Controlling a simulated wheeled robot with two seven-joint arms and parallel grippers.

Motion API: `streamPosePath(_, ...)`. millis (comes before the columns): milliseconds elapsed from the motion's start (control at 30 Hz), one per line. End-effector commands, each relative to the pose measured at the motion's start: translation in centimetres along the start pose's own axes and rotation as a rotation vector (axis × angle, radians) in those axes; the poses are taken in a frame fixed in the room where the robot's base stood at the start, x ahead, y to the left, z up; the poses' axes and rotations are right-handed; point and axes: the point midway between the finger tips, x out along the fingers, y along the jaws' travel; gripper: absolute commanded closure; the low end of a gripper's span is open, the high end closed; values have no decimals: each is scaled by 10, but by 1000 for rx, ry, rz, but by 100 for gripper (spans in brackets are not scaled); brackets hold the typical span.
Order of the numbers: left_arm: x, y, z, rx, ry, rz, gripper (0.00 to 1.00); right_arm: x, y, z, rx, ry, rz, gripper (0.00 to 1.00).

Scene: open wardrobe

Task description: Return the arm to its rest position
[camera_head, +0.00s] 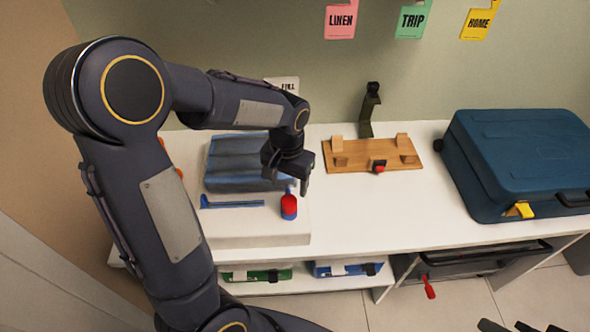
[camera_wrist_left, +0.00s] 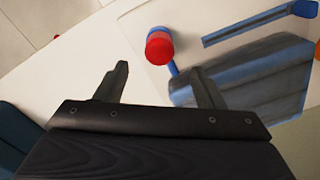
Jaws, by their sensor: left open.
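My left arm comes in from the left in the head view and bends over the white surface. Its gripper (camera_head: 287,180) is open and hangs above a white panel (camera_head: 265,232), near the blue folded cloth (camera_head: 238,160). In the left wrist view the two fingers (camera_wrist_left: 160,72) are spread with nothing between them. A red and blue bottle-like item (camera_head: 289,205) stands just below the gripper, apart from it; it also shows in the wrist view (camera_wrist_left: 159,45). Dark tips at the bottom right edge of the head view may be my right gripper (camera_head: 522,327).
A blue flat strip (camera_head: 232,204) lies before the cloth. A wooden board (camera_head: 372,155) with small blocks and a dark upright stand (camera_head: 370,108) are to the right. A blue suitcase (camera_head: 520,160) fills the right end. Green (camera_head: 257,275) and blue (camera_head: 347,268) items sit on the lower shelf.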

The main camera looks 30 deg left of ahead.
Motion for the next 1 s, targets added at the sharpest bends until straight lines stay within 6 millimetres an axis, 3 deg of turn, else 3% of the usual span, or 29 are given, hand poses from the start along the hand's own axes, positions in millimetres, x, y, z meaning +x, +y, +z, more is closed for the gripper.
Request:
streamPosePath(200, -1, 0, 1, -1, 2, 2, 38, 0, 0, 0, 0, 0, 0, 65)
streamPosePath(333, -15, -1, 13, -17, 34, 40, 38, 0, 0, 0, 0, 0, 0, 65)
streamPosePath(467, -44, 1, 45, -51, 113, 130, 38, 0, 0, 0, 0, 0, 0, 65)
streamPosePath(633, -76, 11, 102, -88, 253, 256, 38, 0, 0, 0, 0, 0, 0, 65)
streamPosePath(800, -88, 26, 146, -108, 381, 334, 38, 0, 0, 0, 0, 0, 0, 65)
streamPosePath(1000, -88, 37, 169, -117, 459, 369, 38, 0, 0, 0, 0, 0, 0, 65)
